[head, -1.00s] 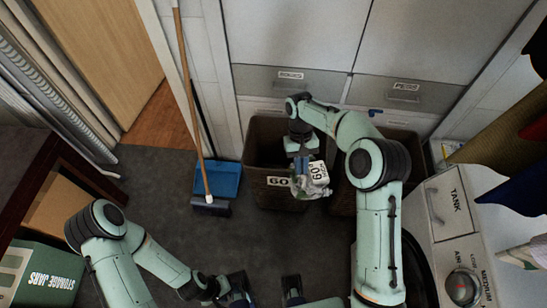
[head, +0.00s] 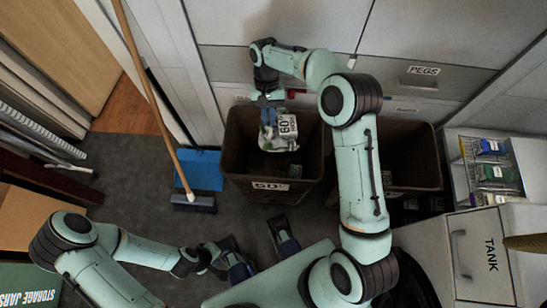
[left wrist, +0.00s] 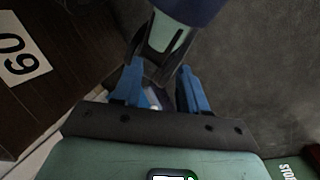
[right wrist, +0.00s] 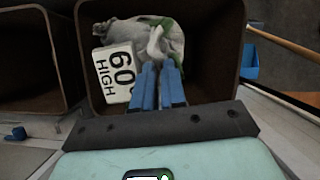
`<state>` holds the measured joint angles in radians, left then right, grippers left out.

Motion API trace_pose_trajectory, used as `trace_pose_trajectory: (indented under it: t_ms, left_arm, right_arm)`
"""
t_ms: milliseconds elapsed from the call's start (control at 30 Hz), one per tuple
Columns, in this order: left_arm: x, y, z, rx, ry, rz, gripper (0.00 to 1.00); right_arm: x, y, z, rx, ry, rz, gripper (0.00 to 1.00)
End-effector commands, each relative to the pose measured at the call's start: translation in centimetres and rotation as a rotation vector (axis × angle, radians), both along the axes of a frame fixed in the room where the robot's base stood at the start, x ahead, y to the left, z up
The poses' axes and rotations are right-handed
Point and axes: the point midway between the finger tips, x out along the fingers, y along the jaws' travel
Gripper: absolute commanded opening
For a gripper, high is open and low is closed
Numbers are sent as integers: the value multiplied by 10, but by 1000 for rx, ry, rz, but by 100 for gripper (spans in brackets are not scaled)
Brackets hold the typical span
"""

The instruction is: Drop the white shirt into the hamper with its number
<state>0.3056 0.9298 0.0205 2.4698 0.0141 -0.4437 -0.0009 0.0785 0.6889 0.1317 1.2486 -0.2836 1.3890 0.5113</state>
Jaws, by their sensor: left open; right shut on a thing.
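The white shirt (head: 275,143), with a touch of green, hangs crumpled from my right gripper (head: 268,100), with its tag (head: 287,126) reading 60. In the right wrist view the tag (right wrist: 115,72) reads 60 HIGH, and the shirt (right wrist: 165,38) is pinched at the fingertips (right wrist: 158,66). The shirt is over the opening of the left brown hamper (head: 312,165), within its rim.
A second brown hamper (head: 417,182) stands at the right, its label hidden by my right arm. A broom (head: 160,105) and blue dustpan (head: 201,170) are to the left. A labelled TANK unit (head: 480,255) and a wire rack (head: 492,170) are at right. Cabinets rise behind.

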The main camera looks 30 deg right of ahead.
Motion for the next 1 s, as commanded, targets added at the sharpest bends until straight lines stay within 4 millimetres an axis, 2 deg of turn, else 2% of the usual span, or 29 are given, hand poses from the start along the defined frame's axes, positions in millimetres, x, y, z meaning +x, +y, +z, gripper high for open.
trace_pose_trajectory:
  t_ms: [33, 133, 367, 800, 1000]
  left_arm:
    - [3, 1, -18, 3, -10, 4, 43]
    - [8, 2, -30, 7, -24, 7, 43]
    - [18, 5, -39, 17, -53, 17, 43]
    - [60, 26, -73, 73, -164, 64, 43]
    - [73, 32, -81, 89, -199, 77, 43]
  right_arm:
    - [0, -3, -18, 1, 1, -44, 0]
    - [2, -7, -28, 1, 2, -113, 0]
    - [3, -9, -37, 2, 4, -163, 0]
    - [3, -10, -78, 1, 4, -161, 0]
    - [3, -9, -89, 0, 3, -161, 0]
